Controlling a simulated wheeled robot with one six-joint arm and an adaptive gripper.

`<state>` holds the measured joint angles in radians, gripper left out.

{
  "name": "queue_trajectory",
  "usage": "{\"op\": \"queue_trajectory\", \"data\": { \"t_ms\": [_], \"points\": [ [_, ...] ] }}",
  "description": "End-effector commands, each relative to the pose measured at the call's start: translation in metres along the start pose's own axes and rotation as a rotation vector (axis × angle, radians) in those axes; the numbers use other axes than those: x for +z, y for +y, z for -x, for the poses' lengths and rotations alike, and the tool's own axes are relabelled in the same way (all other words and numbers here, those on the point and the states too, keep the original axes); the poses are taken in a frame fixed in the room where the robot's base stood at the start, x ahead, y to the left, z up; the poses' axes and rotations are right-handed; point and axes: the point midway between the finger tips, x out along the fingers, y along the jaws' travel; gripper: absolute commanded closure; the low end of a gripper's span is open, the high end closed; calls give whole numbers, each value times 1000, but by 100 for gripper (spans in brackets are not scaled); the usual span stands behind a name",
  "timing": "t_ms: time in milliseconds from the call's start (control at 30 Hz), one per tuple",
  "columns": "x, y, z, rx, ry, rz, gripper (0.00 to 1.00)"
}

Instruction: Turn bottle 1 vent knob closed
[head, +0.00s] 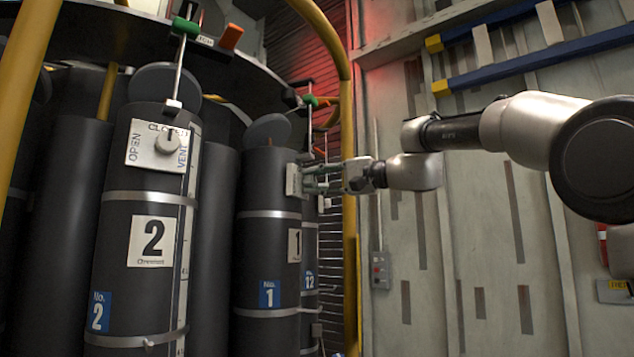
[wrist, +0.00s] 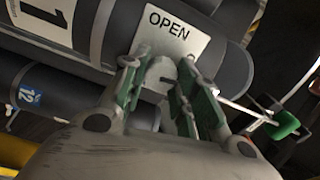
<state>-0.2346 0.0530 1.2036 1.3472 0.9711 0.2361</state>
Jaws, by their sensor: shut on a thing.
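Bottle 1 (head: 270,232) is a dark upright cylinder with a blue "No. 1" label, right of bottle 2 in the head view. Its vent plate (wrist: 178,33) is white and reads "OPEN" in the wrist view; its other words are hidden. My gripper (head: 312,180) reaches the plate from the right. In the wrist view its green-padded fingers (wrist: 155,88) close around the pale vent knob (wrist: 160,73) on the plate. The fingers hide part of the knob, so I cannot tell its exact pointing direction.
Bottle 2 (head: 142,285) stands at the left with its own vent knob (head: 167,142). A yellow curved rail (head: 345,120) runs close behind my gripper. A green-handled lever (wrist: 285,124) is beside the plate. A panelled wall (head: 450,260) is at the right.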

Motion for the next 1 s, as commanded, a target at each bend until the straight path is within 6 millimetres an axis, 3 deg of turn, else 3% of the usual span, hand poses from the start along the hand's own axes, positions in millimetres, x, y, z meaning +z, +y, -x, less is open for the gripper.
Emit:
{"op": "queue_trajectory", "data": {
  "t_ms": [367, 867, 900, 1000],
  "points": [
    [0, 2, 0, 2, 0, -145, 94],
    [0, 2, 0, 2, 0, -164, 94],
    [0, 2, 0, 2, 0, -164, 69],
    [0, 2, 0, 2, 0, -164, 51]
  ]
}}
